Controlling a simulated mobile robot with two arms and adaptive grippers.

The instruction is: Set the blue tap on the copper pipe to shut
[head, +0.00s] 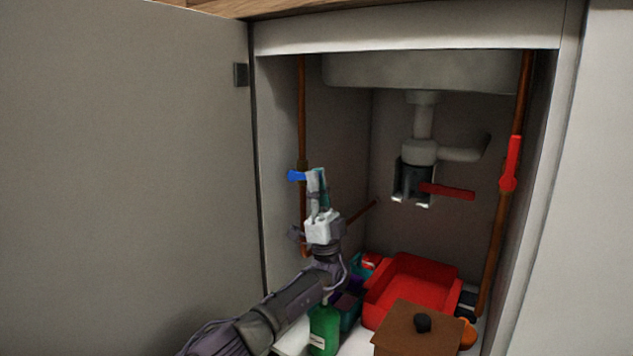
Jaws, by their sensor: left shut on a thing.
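The blue tap (296,176) is on the left copper pipe (302,110), inside the open cupboard. The part of its lever that I see points left and looks roughly level, across the upright pipe. My left gripper (317,179) reaches up from below and is shut on the blue tap. Its fingers hide the right part of the lever and some of the pipe behind. My right gripper is not in view.
Red levers sit on the right copper pipe (513,160) and near the sink trap (420,151). A red tray (410,283), a green bottle (323,330) and a brown box (418,332) crowd the floor. The open door (120,170) stands left.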

